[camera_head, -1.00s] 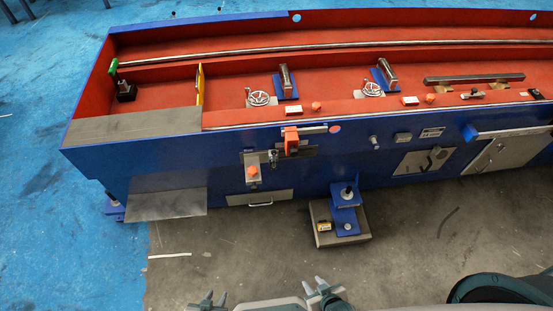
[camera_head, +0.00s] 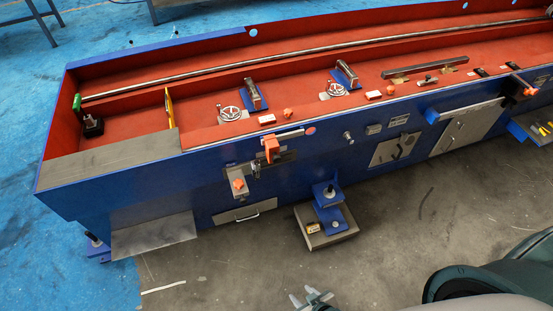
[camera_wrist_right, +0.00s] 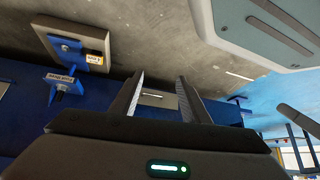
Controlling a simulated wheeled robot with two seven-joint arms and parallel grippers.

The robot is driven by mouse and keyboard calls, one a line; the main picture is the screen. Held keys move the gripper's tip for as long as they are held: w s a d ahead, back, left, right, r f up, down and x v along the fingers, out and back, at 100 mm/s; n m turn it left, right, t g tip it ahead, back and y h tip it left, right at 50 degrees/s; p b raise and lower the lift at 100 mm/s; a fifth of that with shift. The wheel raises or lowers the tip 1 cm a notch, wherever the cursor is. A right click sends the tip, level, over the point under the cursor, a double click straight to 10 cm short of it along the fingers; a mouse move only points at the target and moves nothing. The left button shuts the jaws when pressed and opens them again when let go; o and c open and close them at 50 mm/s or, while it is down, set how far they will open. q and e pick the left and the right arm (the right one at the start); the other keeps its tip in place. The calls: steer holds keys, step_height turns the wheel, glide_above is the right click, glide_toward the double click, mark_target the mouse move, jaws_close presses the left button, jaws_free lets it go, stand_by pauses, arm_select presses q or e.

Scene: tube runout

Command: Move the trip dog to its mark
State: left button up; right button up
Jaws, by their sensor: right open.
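An orange block (camera_head: 271,149), which looks like the trip dog, sits on a short metal rail (camera_head: 284,136) on the blue front of the machine. A small red-pink dot (camera_head: 310,130) is on the front just right of the rail's end; I cannot tell if it is the mark. My right gripper (camera_head: 312,297) is at the bottom edge of the head view, well apart from the block. In the right wrist view its two fingers (camera_wrist_right: 160,82) are spread with nothing between them. My left gripper is not in view.
An orange button on a grey box (camera_head: 238,185) is below left of the rail. A blue bracket on a grey block (camera_head: 328,232) stands on the floor before the machine. A metal sheet (camera_head: 155,236) juts out at the left. Grey floor (camera_head: 230,265) is open in front.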

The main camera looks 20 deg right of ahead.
mark_target(277, 160)
steer(key=w+a+r+t+b, duration=0.1)
steer(key=w+r+t+b, duration=0.4)
steer(key=w+r+b, duration=0.9)
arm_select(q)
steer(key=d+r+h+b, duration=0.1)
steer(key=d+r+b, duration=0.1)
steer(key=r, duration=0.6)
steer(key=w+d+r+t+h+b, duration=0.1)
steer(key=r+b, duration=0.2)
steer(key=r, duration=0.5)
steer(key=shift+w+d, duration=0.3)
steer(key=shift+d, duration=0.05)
arm_select(e)
steer(key=w+d+r+m+t, duration=0.1)
steer(key=w+r+t, duration=0.1)
steer(key=r, duration=0.7)
steer(key=w+d+r+m+t+h, duration=0.1)
steer(key=w+d+r+t, duration=0.1)
steer(key=r, duration=0.7)
steer(key=shift+w+d+r+t, duration=0.25)
steer(key=shift+w+r+t, duration=0.25)
steer(key=shift+t, duration=0.5)
steer(key=shift+w+f, duration=0.1)
steer(key=shift+w, duration=0.1)
